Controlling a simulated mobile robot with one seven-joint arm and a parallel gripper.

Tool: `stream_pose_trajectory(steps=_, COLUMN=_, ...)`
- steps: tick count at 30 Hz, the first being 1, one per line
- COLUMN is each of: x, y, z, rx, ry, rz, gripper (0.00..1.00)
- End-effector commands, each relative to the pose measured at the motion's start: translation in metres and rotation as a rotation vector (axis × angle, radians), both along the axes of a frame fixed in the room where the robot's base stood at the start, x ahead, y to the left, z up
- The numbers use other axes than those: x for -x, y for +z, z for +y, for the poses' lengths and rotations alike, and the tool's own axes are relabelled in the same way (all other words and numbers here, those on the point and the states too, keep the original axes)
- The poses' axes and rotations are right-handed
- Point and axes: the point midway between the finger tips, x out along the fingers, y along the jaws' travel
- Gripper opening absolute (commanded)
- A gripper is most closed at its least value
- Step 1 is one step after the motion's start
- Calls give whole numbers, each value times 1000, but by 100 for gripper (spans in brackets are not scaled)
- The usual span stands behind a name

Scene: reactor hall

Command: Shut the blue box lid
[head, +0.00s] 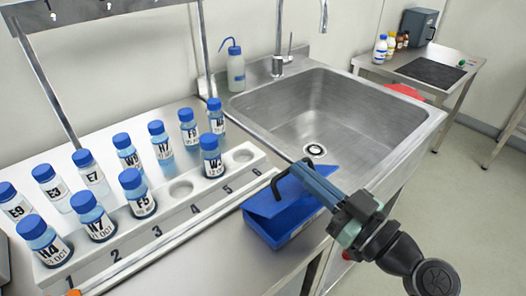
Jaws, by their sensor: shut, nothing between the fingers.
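The blue box (284,231) stands on the steel counter, right of the white rack and in front of the sink. Its blue lid (268,204) is tilted over the box, its far corner showing past my gripper. How wide the gap under the lid is cannot be told. My gripper (302,172) reaches in from the lower right, shut and empty, its long fingers lying across above the lid. A black hooked piece (278,184) shows at the fingertips; whether it belongs to the lid is unclear. My gripper hides part of the lid, and contact cannot be judged.
A white numbered rack (215,187) with several blue-capped bottles stands close on the left; more bottles stand behind it. The steel sink (335,115) lies behind the box. A wash bottle (236,70) stands at its back left. A side table (435,65) is far right.

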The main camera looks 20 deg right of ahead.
Motion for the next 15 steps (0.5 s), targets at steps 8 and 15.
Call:
stream_pose_trajectory(steps=8, x=7, y=-15, z=-2, rx=-30, ry=-1, rz=-88, gripper=0)
stream_pose_trajectory(steps=15, x=12, y=-22, z=-4, rx=-58, ry=0, rz=-162, gripper=0)
